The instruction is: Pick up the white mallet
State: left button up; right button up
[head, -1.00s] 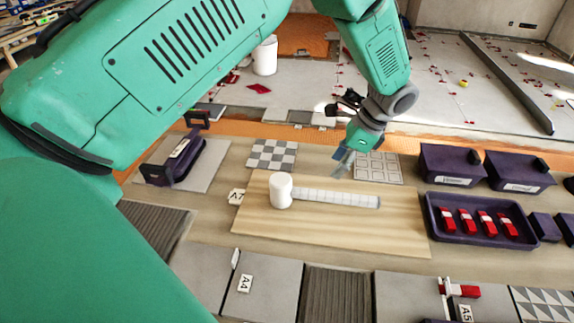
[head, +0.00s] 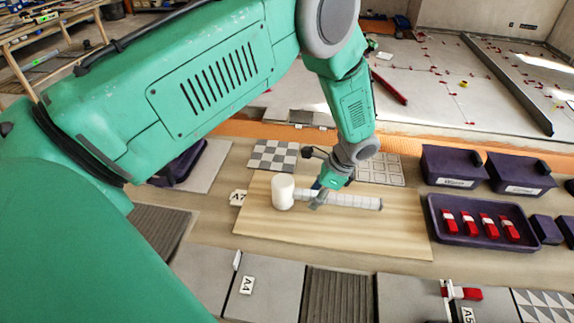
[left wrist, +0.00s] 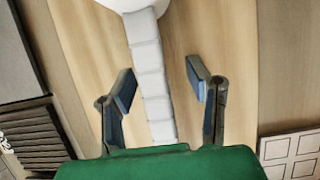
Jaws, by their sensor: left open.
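The white mallet lies on a pale wooden board (head: 390,232). Its round white head (head: 282,192) is at the left and its light, banded handle (head: 355,201) runs to the right. My left gripper (head: 318,197) is over the handle, close to the head. In the left wrist view the handle (left wrist: 150,75) passes between the two open fingers of my left gripper (left wrist: 163,92), with a gap on each side. The mallet head (left wrist: 140,4) shows only partly at the top edge there. My right gripper is not in view.
A dark tray (head: 470,238) with several red pieces stands right of the board, with dark bins (head: 455,167) behind it. A checkered tile (head: 274,155) and a grid-patterned tile (head: 380,169) lie behind the board. Grey tiles (head: 262,290) line the front.

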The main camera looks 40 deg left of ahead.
pick_arm(q)
jog(key=shift+d+r, duration=0.15)
jog(key=shift+d, duration=0.55)
jog(key=shift+a+f, duration=0.3)
jog(key=shift+a, duration=0.25)
jog(key=shift+d, duration=0.2)
grip_shut()
jog(key=shift+d+r, duration=0.15)
jog(key=shift+d, duration=0.1)
